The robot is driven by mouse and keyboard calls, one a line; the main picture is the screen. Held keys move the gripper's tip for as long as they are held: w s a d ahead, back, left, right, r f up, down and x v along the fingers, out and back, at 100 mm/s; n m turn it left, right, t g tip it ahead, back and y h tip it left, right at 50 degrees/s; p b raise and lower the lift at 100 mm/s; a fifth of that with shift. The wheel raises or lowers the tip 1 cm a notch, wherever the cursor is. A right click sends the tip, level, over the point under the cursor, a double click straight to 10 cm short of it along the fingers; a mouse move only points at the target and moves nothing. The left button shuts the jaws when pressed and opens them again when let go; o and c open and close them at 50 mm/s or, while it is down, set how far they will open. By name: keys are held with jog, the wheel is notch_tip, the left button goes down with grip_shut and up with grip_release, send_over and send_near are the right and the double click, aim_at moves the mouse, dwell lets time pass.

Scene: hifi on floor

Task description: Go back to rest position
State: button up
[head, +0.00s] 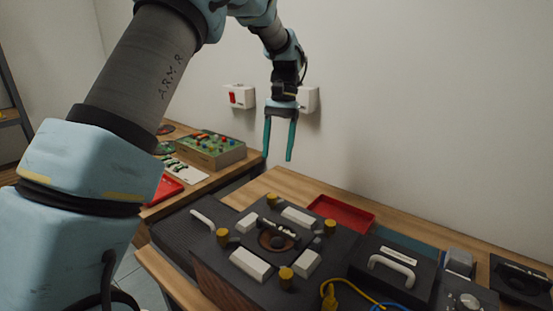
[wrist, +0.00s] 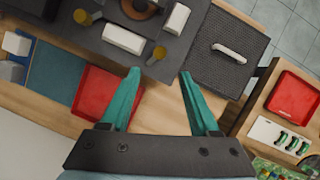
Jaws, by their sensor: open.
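My gripper (head: 279,156) hangs from the arm above the gap between the two benches, near the wall. Its two teal fingers point down and stand apart, with nothing between them. In the wrist view my gripper (wrist: 159,74) is also open and empty, with wooden bench top below the fingers. It touches nothing that I can see.
A dark fixture block (head: 248,235) with yellow knobs and white blocks sits on the near bench. A red tray (head: 342,212) lies behind it. A box with coloured knobs (head: 209,151) stands on the far-left bench beside another red tray (head: 165,190). Wall boxes (head: 240,96) are behind my gripper.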

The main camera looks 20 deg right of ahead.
dwell(0.3)
jog(key=w+a+f+n+t+h, duration=0.15)
jog(key=a+n, duration=0.25)
jog(key=a, duration=1.5)
jog(key=s+a+f+n+t+h, duration=0.1)
jog(key=s+a, duration=0.3)
jog(key=a, duration=0.3)
jog(key=s+a+f+n+t, duration=0.2)
jog(key=s+a, duration=0.3)
jog(key=a, duration=0.2)
jog(key=shift+s+a+h, duration=0.15)
jog(key=shift+s+h, duration=0.05)
jog(key=shift+h, duration=0.15)
jog(key=shift+t, duration=0.25)
